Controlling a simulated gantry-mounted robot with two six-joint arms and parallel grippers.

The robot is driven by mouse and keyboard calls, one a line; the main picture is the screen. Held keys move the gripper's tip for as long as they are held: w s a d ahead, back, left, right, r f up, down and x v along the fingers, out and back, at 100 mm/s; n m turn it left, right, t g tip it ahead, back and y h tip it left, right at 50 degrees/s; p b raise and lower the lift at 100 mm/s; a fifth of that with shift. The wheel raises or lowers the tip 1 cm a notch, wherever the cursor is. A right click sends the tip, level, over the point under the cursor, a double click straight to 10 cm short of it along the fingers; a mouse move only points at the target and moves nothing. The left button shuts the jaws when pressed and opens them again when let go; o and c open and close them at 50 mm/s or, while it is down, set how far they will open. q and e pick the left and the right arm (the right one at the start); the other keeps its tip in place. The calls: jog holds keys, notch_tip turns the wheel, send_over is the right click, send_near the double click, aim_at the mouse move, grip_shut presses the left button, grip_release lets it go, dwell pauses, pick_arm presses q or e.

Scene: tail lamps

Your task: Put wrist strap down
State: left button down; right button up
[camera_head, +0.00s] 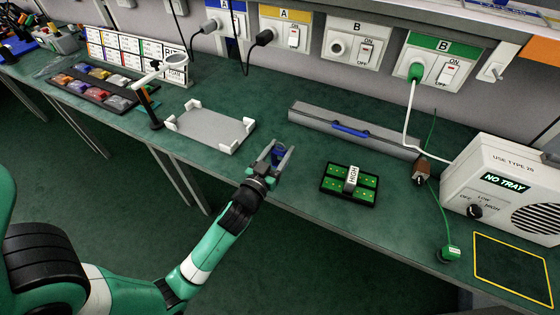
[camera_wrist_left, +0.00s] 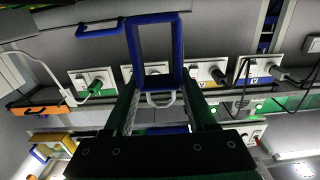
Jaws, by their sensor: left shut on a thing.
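The left gripper (camera_wrist_left: 160,92) is shut on the strap, one finger on each side. In the head view the fingers hide part of the strap. My right gripper is not in view.
The bench (camera_head: 285,190) is bare around the gripper. A grey tray holder (camera_head: 212,130) stands left, a long grey case (camera_head: 340,124) behind, and a black-edged green board (camera_head: 350,184) right. A white machine (camera_head: 500,190), a green plug (camera_head: 449,254) and a yellow outline (camera_head: 515,265) are far right.

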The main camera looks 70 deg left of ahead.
aim_at(278, 162)
pick_arm(q)
jog(key=shift+w+a+f, duration=0.1)
jog(key=shift+a+f, duration=0.35)
jog(key=shift+f, duration=0.1)
jog(key=shift+a+f+b, duration=0.2)
jog(key=shift+f+b, duration=1.4)
jog(key=shift+f, duration=0.35)
jog(key=shift+c, duration=1)
grip_release()
jog(key=shift+r, duration=0.1)
jog(key=shift+r, duration=0.15)
jog(key=shift+d+p, duration=0.2)
jog(key=shift+p, duration=0.1)
jog(key=b+v, duration=0.1)
jog(key=v, duration=1)
jog(key=shift+s, duration=0.4)
